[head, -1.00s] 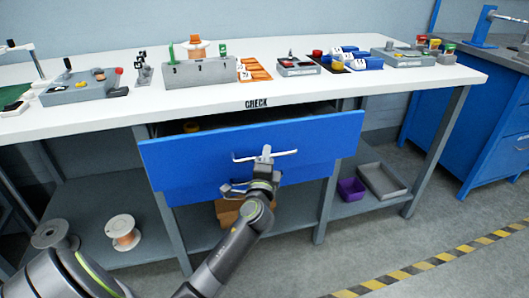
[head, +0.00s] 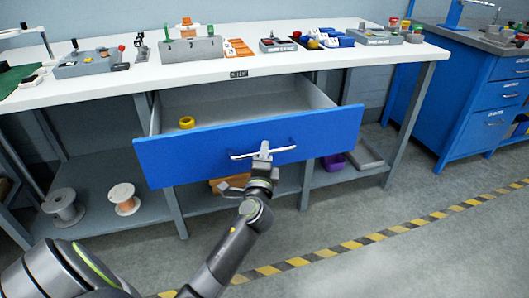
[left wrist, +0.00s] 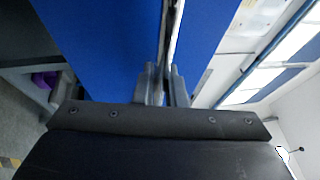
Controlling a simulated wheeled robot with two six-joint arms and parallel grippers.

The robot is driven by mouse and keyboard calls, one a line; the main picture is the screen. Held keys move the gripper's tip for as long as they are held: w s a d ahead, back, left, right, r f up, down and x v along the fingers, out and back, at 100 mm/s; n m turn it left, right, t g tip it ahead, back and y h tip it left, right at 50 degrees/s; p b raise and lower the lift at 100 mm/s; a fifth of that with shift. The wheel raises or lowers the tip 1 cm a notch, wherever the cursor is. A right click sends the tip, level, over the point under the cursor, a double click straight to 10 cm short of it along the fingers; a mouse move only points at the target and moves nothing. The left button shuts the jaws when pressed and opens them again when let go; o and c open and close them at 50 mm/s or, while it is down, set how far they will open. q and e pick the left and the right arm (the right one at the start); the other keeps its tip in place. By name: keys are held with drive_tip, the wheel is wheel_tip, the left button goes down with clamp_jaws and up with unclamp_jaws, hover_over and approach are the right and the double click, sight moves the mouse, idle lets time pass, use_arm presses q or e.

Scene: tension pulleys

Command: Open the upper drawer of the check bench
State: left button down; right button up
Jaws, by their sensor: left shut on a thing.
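The check bench has a white top (head: 110,88) with a dark CHECK label (head: 238,74) on its front edge. Its upper drawer, with a blue front (head: 200,158), stands pulled out, and its grey inside shows. A yellow ring (head: 186,122) lies in the drawer at the left. My left gripper (head: 264,151) is shut on the drawer's silver handle (head: 285,149), near the middle of the front. In the left wrist view the fingers (left wrist: 167,85) close around the handle bar (left wrist: 172,30) against the blue front. My right gripper is not in view.
Several fixtures and parts stand on the bench top, among them a grey block (head: 190,49). Spools (head: 124,198) and a purple bin (head: 334,161) sit on the lower shelf. A blue cabinet (head: 450,110) stands at the right. The floor in front is clear, with a yellow-black stripe (head: 340,248).

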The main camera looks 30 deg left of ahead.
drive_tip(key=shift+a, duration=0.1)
use_arm(q)
drive_tip(key=c, duration=1.5)
unclamp_jaws()
drive_tip(key=shift+f, duration=0.1)
